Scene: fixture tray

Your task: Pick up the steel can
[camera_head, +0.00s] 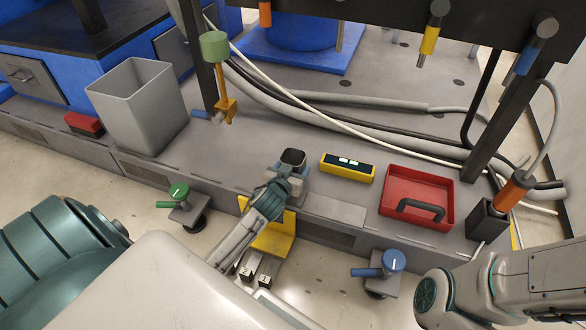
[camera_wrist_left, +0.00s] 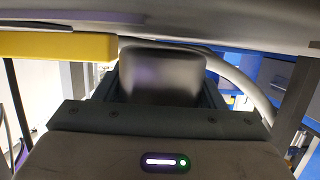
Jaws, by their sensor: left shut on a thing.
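The steel can (camera_head: 293,157) is at the middle of the grey bench in the head view, with its dark top showing. My left gripper (camera_head: 289,170) is around it, shut on it. In the left wrist view the can (camera_wrist_left: 162,75) shows as a dark, rounded metal shape between the dark fingers, close to the camera. Its lower part is hidden by the gripper, and I cannot tell whether it touches the bench. My right arm shows at the lower right of the head view, but its gripper is out of view.
A yellow box with a lit display (camera_head: 347,168) and a red tray with a black handle (camera_head: 416,196) stand right of the can. A grey bin (camera_head: 140,105) is at left. Cables (camera_head: 330,115) run behind. Green (camera_head: 178,190) and blue (camera_head: 394,260) knobs stand in front.

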